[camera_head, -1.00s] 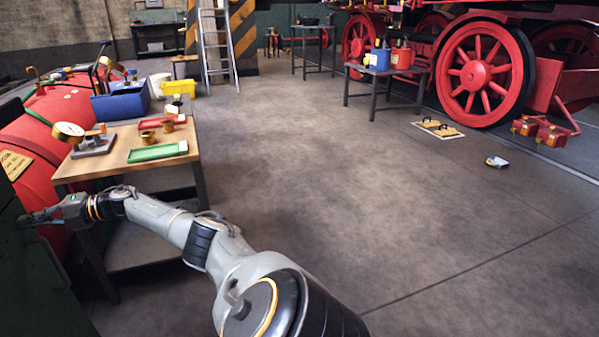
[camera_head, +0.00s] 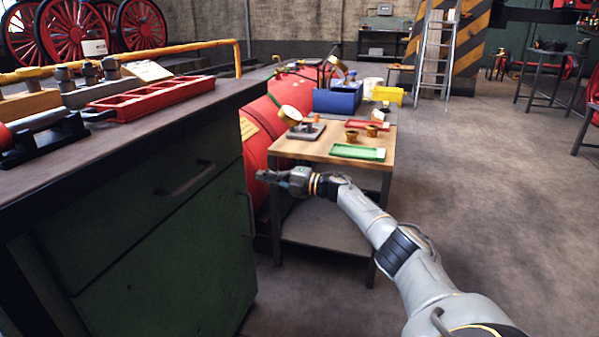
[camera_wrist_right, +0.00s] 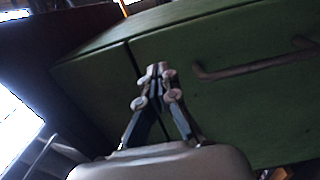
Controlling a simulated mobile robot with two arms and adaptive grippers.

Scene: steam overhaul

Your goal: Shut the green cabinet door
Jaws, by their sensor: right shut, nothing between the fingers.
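The green cabinet stands at the left in the head view, with its door (camera_head: 165,275) below a drawer (camera_head: 150,190) that has a bar handle. The door's upright handle (camera_head: 249,213) is near its right edge. The door looks nearly in line with the cabinet front; I cannot tell whether a small gap remains. My right gripper (camera_head: 263,176) is shut and empty, just right of the cabinet front. In the right wrist view its fingertips (camera_wrist_right: 158,72) appear in front of a green panel (camera_wrist_right: 225,100) with a bar handle (camera_wrist_right: 255,66) and a dark seam. Contact is unclear. My left gripper is not in view.
The cabinet's dark top (camera_head: 150,130) carries a red tray (camera_head: 150,98) and metal parts. A wooden-topped table (camera_head: 310,150) with a gauge and a green tray (camera_head: 357,152) stands close behind my right arm. A red boiler (camera_head: 262,140) is behind. Open floor (camera_head: 500,220) lies to the right.

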